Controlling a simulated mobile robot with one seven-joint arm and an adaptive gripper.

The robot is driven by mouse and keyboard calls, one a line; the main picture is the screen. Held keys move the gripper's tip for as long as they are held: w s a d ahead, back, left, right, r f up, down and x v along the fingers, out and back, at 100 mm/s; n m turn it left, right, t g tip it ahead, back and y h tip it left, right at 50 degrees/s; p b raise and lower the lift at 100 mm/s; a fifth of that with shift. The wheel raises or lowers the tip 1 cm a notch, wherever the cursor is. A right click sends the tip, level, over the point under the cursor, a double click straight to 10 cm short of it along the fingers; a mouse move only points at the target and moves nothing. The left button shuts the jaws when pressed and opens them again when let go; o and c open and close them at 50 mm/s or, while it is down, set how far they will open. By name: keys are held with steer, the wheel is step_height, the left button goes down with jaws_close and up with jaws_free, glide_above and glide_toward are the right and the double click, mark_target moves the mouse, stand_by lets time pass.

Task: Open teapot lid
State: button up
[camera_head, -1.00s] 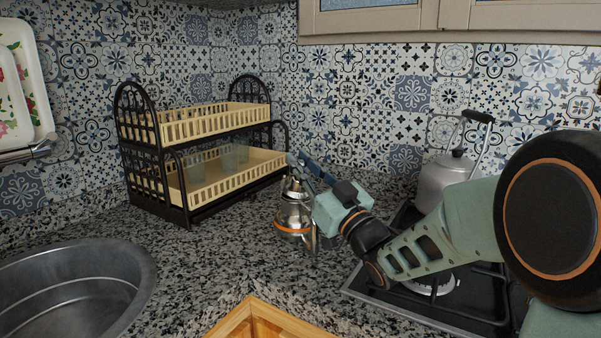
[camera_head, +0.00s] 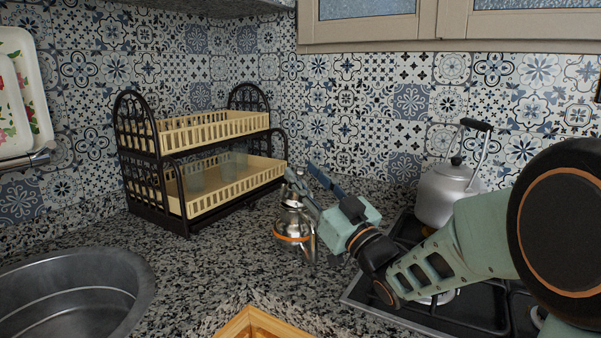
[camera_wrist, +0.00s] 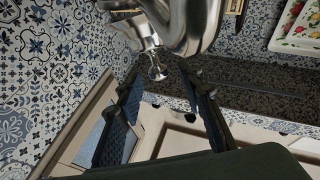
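The silver teapot (camera_head: 294,233) with a copper-coloured band stands upright on the granite counter in the head view. Its lid top is partly covered by my gripper's fingers there. In the wrist view the shiny teapot body (camera_wrist: 196,22) fills the top, and a small metal lid knob (camera_wrist: 157,70) points down between my fingertips. My gripper (camera_wrist: 161,78) is open, with its two dark fingers on either side of the knob and no clear contact. In the head view my gripper (camera_head: 302,175) reaches in from the right at the teapot's top.
A two-tier dish rack (camera_head: 205,165) with glasses stands behind left of the teapot. A large kettle (camera_head: 447,192) sits on the black stove (camera_head: 480,300) to the right. A metal sink (camera_head: 75,300) is at the front left. The counter between sink and teapot is clear.

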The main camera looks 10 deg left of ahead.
steer(key=s+d, duration=0.7)
steer(key=d, duration=0.1)
steer(key=shift+s, duration=0.3)
steer(key=shift+r, duration=0.1)
